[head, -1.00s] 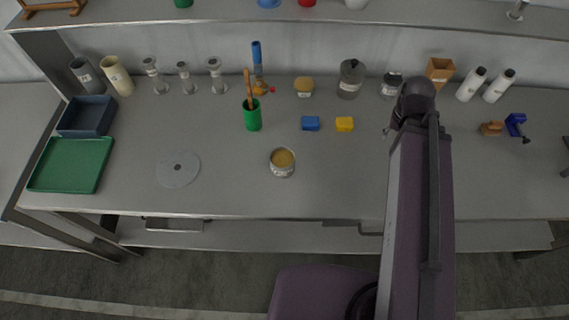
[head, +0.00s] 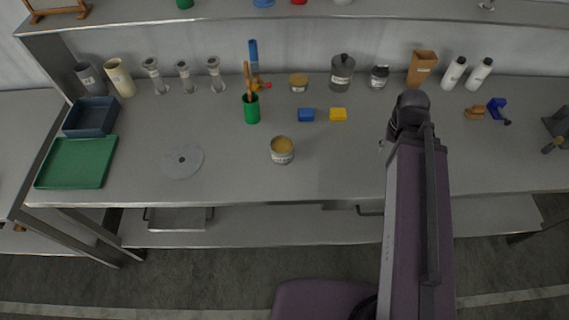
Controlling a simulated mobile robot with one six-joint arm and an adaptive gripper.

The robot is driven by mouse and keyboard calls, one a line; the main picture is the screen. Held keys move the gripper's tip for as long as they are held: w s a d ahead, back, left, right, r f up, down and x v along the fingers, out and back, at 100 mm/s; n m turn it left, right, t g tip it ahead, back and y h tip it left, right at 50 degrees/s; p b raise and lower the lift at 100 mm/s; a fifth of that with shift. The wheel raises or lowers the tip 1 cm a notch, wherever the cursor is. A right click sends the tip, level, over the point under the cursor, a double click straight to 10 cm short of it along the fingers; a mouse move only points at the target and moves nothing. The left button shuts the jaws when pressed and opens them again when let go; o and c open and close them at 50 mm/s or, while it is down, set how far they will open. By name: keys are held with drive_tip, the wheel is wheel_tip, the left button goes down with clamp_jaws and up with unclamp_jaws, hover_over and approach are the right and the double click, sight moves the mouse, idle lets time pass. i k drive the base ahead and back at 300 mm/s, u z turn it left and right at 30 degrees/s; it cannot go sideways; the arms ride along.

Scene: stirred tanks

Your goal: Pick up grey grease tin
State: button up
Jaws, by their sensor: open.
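The grey grease tin (head: 282,157) stands upright on the grey bench near its front middle. It is short and round, with a pale label and an open top showing yellow-brown grease. Nothing touches it. My purple arm rises at the right of the head view and ends in a dark joint over the bench, to the right of the tin. My gripper cannot be made out; it seems hidden by the arm.
Behind the tin are a green cup (head: 252,110) with brushes, a blue block (head: 306,115) and a yellow block (head: 338,114). A grey disc (head: 183,161) lies left. Jars and bottles line the back under a shelf (head: 400,12). Bench around the tin is clear.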

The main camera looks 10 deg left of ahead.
sight(282, 146)
drive_tip(key=u, duration=0.05)
drive_tip(key=k, duration=2.35)
drive_tip(key=u, duration=0.45)
drive_tip(key=i, duration=1)
